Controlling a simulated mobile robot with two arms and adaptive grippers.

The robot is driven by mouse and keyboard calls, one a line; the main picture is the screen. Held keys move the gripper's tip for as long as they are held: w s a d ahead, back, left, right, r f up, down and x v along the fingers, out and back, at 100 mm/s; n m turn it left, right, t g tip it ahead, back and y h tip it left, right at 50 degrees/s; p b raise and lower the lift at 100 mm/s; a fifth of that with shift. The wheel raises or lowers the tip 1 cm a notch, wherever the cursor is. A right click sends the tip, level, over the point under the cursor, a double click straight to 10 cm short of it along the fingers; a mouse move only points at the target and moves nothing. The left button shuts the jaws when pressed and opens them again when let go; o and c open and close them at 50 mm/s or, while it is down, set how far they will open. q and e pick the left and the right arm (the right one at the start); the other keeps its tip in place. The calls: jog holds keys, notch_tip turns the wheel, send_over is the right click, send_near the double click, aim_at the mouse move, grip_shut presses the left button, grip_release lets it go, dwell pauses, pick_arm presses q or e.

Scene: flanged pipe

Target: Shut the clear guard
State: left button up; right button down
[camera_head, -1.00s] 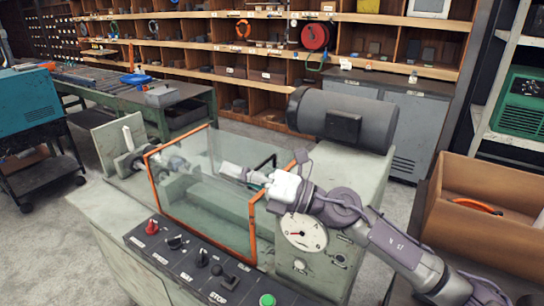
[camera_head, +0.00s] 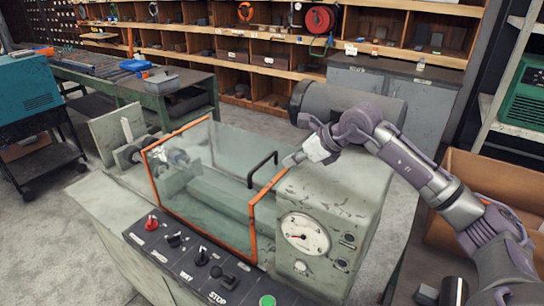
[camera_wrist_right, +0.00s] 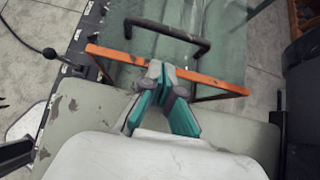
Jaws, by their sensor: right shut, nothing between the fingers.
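The clear guard (camera_head: 208,205) has orange edges and stands over the bed of the grey-green machine (camera_head: 325,200). Its front pane is upright behind the control panel. Its black bar handle (camera_head: 262,167) is near the guard's right end and also shows in the right wrist view (camera_wrist_right: 170,33). My right gripper (camera_head: 287,162) is shut and empty, just right of the handle at the orange right edge. In the right wrist view its teal-padded fingers (camera_wrist_right: 155,68) overlap the orange edge bar (camera_wrist_right: 205,79); I cannot tell whether they touch it. My left gripper is not in view.
A dark cylindrical motor (camera_head: 350,102) sits behind the machine. Control knobs and a green button (camera_head: 267,300) line the front panel (camera_head: 190,255). A cardboard box (camera_head: 490,185) stands at the right. A green workbench (camera_head: 150,95) stands at the back left.

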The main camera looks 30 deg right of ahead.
jog(key=p, duration=0.2)
send_over(272, 180)
jog(key=s, duration=0.1)
jog(key=shift+d+f, duration=0.2)
jog(key=shift+f, duration=1)
jog(key=shift+w+a+f+p, duration=0.2)
jog(key=shift+w+a+p, duration=0.05)
jog(key=shift+w+p, duration=0.15)
jog(key=shift+f, duration=0.1)
jog(key=shift+w, duration=0.1)
